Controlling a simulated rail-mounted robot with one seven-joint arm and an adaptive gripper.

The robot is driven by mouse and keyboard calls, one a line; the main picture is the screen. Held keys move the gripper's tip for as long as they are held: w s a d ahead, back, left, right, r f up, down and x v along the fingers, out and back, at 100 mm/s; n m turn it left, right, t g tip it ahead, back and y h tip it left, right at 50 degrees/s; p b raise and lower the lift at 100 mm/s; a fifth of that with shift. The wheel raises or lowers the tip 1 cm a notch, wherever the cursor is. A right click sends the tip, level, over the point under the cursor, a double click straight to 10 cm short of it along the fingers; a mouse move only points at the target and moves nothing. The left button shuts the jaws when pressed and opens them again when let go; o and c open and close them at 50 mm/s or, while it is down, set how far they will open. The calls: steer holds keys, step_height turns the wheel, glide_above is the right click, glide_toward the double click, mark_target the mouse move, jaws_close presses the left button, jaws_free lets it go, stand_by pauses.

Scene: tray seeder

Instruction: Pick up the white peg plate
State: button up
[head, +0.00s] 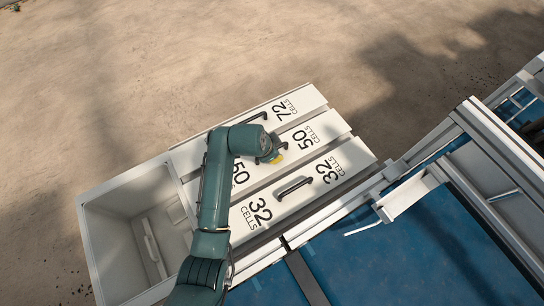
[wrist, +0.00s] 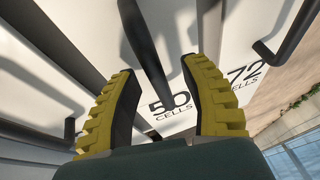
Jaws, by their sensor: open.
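Three white peg plates lie side by side, marked 72 (head: 311,97), 50 (head: 331,124) and 32 (head: 352,156). Each has a dark bar handle. My gripper (head: 275,157) is over the middle plate, marked 50, and hides most of its handle in the head view. In the wrist view, my gripper's yellow ribbed fingers (wrist: 163,105) are open, with the 50 plate's handle (wrist: 145,50) showing between them. I cannot tell whether the fingers touch the handle. The pegs under the plates are hidden.
The 72 plate's handle (wrist: 290,30) and the 32 plate's handle (head: 293,187) lie close on either side. A pale open bin (head: 100,235) adjoins the plates at left. A white-framed machine with a blue bed (head: 400,250) stands at right. Bare ground lies beyond.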

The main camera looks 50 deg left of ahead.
steer(key=shift+f, duration=0.2)
stand_by(0.5)
jaws_close()
steer(key=shift+r, duration=0.15)
